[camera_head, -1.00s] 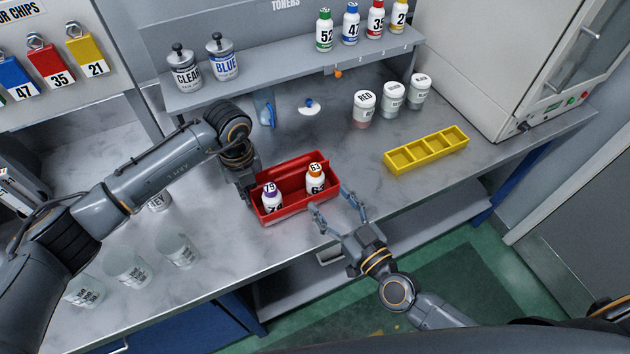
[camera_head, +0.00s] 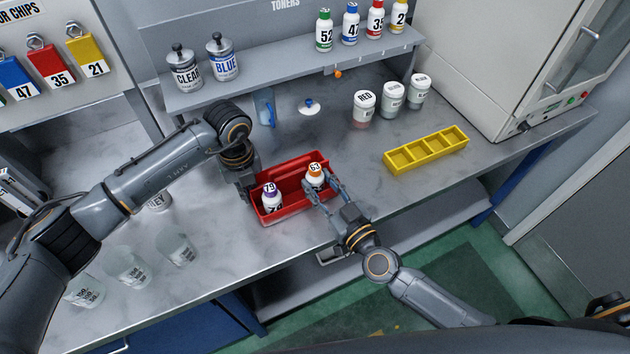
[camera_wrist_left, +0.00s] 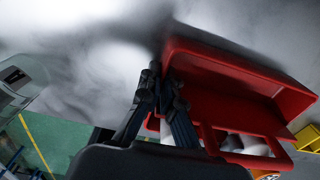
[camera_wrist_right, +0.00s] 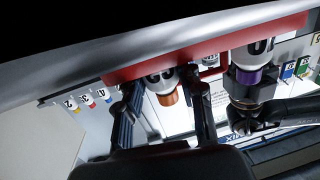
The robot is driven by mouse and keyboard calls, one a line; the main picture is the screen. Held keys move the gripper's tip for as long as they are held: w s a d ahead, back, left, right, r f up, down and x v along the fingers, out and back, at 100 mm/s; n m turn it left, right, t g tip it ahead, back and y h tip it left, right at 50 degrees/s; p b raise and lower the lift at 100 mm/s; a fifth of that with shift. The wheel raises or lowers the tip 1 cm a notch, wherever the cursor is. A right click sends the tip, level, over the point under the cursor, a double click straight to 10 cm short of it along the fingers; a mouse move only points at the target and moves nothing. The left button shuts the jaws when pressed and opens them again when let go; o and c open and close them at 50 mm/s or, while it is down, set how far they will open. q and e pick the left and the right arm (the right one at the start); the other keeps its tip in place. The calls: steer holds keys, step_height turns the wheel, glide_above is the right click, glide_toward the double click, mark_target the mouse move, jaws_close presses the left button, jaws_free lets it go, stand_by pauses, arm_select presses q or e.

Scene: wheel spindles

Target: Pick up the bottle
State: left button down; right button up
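The white bottle with the orange cap (camera_head: 315,178), marked 63, stands upright in the right part of the red carrier (camera_head: 293,211). A second white bottle with a purple cap (camera_head: 271,200), marked 79, stands in the left part. My right gripper (camera_head: 320,190) is open, its fingers reaching around the orange-capped bottle. In the right wrist view the orange cap (camera_wrist_right: 168,98) shows between the spread fingers (camera_wrist_right: 160,80). My left gripper (camera_head: 246,190) is at the carrier's left end; in the left wrist view its fingers (camera_wrist_left: 164,75) are close together on the red wall.
A yellow divided tray (camera_head: 427,150) lies to the right. White jars (camera_head: 392,97) stand behind it, and clear cups (camera_head: 128,267) stand at the front left. A shelf (camera_head: 300,68) with toner bottles is above. The bench's front edge lies just before the carrier.

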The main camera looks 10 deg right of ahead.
jaws_close()
steer(key=shift+r, duration=0.1)
steer(key=shift+r, duration=2.3)
glide_toward(318, 173)
steer(key=s+d+r, duration=0.3)
steer(key=s, duration=0.5)
steer(key=shift+d+r, duration=0.15)
steer(key=shift+d, duration=0.2)
arm_select(q)
steer(key=c, duration=1.4)
jaws_free()
steer(key=shift+c, duration=0.2)
